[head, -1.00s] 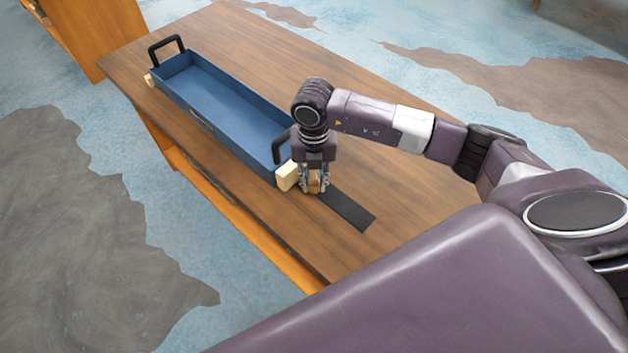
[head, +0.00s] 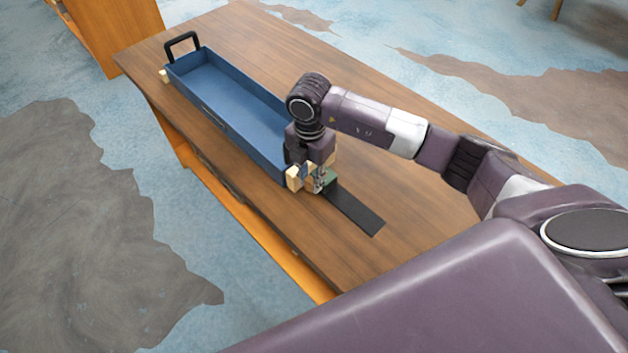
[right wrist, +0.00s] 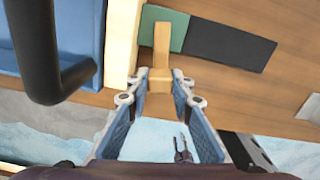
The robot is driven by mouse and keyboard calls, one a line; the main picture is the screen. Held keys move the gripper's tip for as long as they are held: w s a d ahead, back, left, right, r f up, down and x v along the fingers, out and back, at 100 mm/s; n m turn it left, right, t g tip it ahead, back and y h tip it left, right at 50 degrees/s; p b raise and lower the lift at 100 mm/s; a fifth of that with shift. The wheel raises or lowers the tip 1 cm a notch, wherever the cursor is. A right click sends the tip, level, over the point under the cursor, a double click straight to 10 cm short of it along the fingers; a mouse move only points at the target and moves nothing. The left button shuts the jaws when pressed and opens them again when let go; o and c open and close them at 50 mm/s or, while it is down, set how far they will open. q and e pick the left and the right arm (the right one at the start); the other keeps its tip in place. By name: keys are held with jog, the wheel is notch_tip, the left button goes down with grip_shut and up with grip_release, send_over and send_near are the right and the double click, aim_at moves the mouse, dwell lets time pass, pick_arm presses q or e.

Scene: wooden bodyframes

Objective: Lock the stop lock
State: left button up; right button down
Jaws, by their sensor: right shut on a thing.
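The stop lock is a small light-wood piece (right wrist: 161,52) with a narrow upright bar and a wider base in the right wrist view. It stands by the end of the blue tray, beside a cream wooden block (head: 294,178). My right gripper (head: 318,182) is over it at the tray's near end. In the right wrist view my right gripper (right wrist: 160,78) has its fingers on both sides of the wooden base and is shut on it. A green patch (right wrist: 178,28) lies beside the bar. My arm partly hides the lock in the head view. My left gripper is not in view.
The long blue tray (head: 222,117) with black handles (head: 183,43) lies on the wooden table (head: 400,215). A dark flat strip (head: 357,212) runs from the green patch along the table. The tabletop right of the tray is clear apart from my arm.

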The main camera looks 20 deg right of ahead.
aim_at(310, 179)
jog(key=shift+w+m, duration=0.2)
jog(key=shift+m, duration=0.1)
jog(key=c, duration=1.7)
grip_release()
jog(key=shift+r, duration=4.05)
